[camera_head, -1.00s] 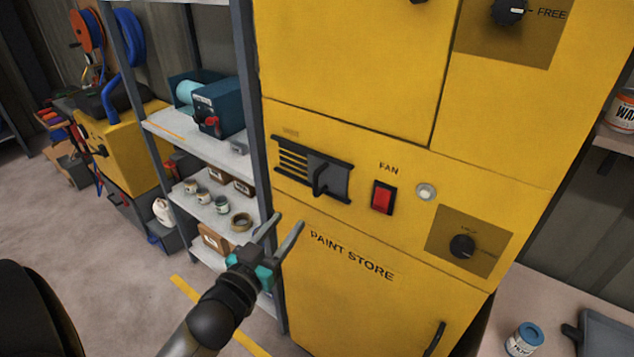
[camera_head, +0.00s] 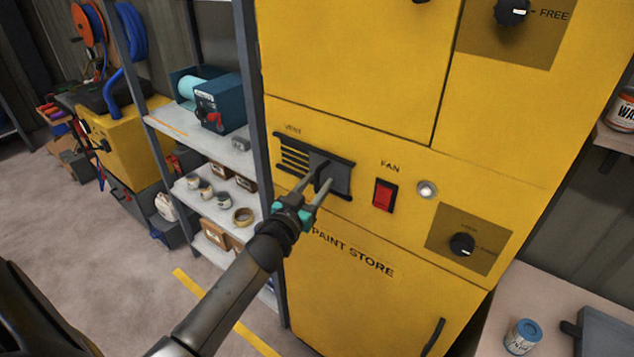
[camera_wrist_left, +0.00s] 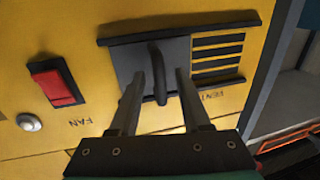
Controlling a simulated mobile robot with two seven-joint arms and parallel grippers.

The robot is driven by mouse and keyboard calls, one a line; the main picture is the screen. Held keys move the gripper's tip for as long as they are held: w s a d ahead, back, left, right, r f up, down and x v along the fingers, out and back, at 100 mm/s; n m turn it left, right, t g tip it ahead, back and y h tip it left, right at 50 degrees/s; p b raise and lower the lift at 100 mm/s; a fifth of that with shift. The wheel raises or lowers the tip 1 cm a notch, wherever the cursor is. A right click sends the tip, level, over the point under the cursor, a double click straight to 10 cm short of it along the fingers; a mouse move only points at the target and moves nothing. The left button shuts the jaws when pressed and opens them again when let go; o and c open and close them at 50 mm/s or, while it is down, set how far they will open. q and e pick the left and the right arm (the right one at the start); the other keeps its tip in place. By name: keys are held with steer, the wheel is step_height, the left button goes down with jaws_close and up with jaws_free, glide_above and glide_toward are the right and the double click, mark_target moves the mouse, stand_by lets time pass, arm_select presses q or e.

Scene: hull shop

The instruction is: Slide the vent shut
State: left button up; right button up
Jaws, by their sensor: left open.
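The vent (camera_head: 296,159) is set in the yellow paint store cabinet, with black rails above and below. Its slats are uncovered at the left in the head view; the grey sliding plate (camera_head: 341,179) covers the right part. In the left wrist view the slats (camera_wrist_left: 217,55) show at the right and the plate (camera_wrist_left: 127,62) at the left. The plate's dark upright handle (camera_wrist_left: 158,72) stands between the fingers of my left gripper (camera_wrist_left: 158,80). My left gripper (camera_head: 318,174) is open, one finger on each side of the handle. Contact cannot be told. My right gripper is not in view.
A red fan switch (camera_head: 384,195) and a round light (camera_head: 427,190) are right of the vent. A dark knob (camera_head: 462,244) sits lower right. A grey shelf rack (camera_head: 225,150) with cans and boxes stands close on the left.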

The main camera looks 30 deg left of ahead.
arm_select(q)
steer(key=shift+w, duration=0.3)
jaws_close()
stand_by(0.3)
steer(key=shift+a, duration=0.1)
stand_by(1.0)
